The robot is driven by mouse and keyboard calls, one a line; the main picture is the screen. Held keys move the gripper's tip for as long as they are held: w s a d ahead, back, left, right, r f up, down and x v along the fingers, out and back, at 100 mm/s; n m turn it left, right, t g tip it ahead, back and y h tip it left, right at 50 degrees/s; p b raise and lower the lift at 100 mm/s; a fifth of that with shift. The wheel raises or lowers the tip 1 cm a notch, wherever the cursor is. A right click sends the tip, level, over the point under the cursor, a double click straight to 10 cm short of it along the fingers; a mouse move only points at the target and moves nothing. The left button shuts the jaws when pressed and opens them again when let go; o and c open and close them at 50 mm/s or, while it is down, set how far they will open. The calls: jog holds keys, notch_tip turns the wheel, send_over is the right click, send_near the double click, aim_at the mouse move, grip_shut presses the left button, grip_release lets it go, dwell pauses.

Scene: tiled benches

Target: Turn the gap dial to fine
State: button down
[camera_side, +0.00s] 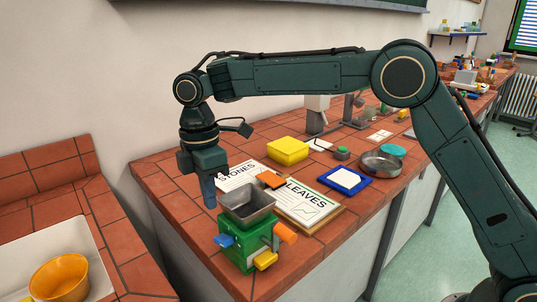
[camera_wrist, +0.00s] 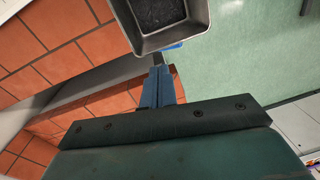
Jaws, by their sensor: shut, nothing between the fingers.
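A green box-shaped device (camera_side: 236,254) stands near the front edge of the tiled bench. A grey metal hopper (camera_side: 262,211) sits on top of it and also shows in the wrist view (camera_wrist: 182,38). A blue part (camera_side: 224,240) sticks out at the device's left, an orange part (camera_side: 285,232) at its right and a yellow part (camera_side: 265,260) low at the front. I cannot tell which part is the gap dial, or read any setting. My gripper (camera_side: 209,205) points down, shut and empty, just left of the hopper. In the wrist view its blue fingertips (camera_wrist: 158,70) are together beside the hopper.
Cards marked STONES (camera_side: 236,176) and LEAVES (camera_side: 310,204) lie behind the device. A yellow box (camera_side: 288,150), a blue tray (camera_side: 323,178) and a round metal dish (camera_side: 381,165) stand farther back. An orange bowl (camera_side: 60,278) sits in a white basin at left.

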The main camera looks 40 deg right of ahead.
jog(key=s+r+m+t, duration=0.4)
jog(key=r+m+t, duration=0.1)
jog(key=m, duration=1.1)
jog(key=shift+d+r+m, duration=0.3)
jog(key=shift+r, duration=0.3)
jog(key=shift+w+f, duration=0.1)
jog(key=shift+f, duration=0.05)
send_over(221, 236)
jog(key=w, duration=0.1)
jog(key=f, duration=0.9)
jog(key=shift+w, duration=0.2)
jog(key=shift+s+f, duration=0.35)
jog(key=shift+f, duration=0.55)
jog(key=shift+s+f, duration=0.2)
jog(key=shift+f, duration=0.3)
jog(key=shift+s+f, duration=0.2)
jog(key=shift+f, duration=0.25)
jog(key=shift+f, duration=0.1)
